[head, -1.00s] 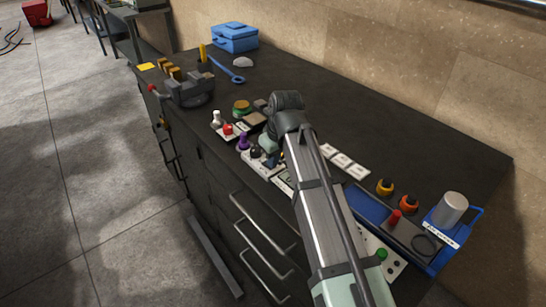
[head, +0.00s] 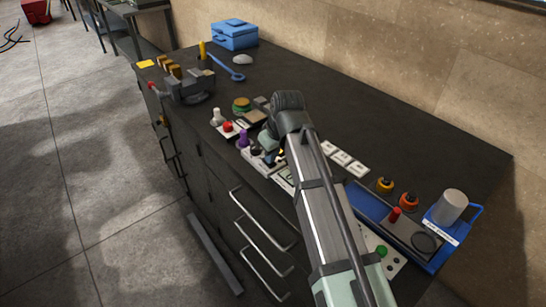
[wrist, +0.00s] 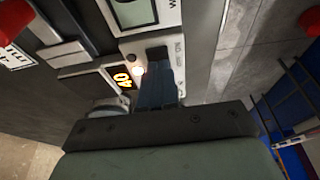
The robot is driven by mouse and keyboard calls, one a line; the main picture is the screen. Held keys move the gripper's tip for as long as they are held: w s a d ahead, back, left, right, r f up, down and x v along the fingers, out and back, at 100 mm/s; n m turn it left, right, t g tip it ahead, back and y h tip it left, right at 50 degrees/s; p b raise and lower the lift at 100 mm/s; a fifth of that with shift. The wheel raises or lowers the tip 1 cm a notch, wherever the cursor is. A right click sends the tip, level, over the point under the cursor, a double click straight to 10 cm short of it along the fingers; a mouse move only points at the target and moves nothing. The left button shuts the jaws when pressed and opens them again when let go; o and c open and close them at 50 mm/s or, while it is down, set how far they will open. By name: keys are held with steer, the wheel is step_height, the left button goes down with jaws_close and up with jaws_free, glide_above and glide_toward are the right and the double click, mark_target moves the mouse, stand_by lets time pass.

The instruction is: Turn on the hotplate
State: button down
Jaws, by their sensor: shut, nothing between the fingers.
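In the head view my gripper (head: 281,157) is low over the bench's front row of devices, and my arm hides much of that area.
A blue tray (head: 440,262) is at the right.

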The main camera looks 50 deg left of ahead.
steer(key=shift+a, duration=0.1)
stand_by(0.3)
steer(key=shift+r, duration=0.55)
steer(key=d+v, duration=0.2)
steer(key=v, duration=1)
steer(key=shift+d, duration=0.15)
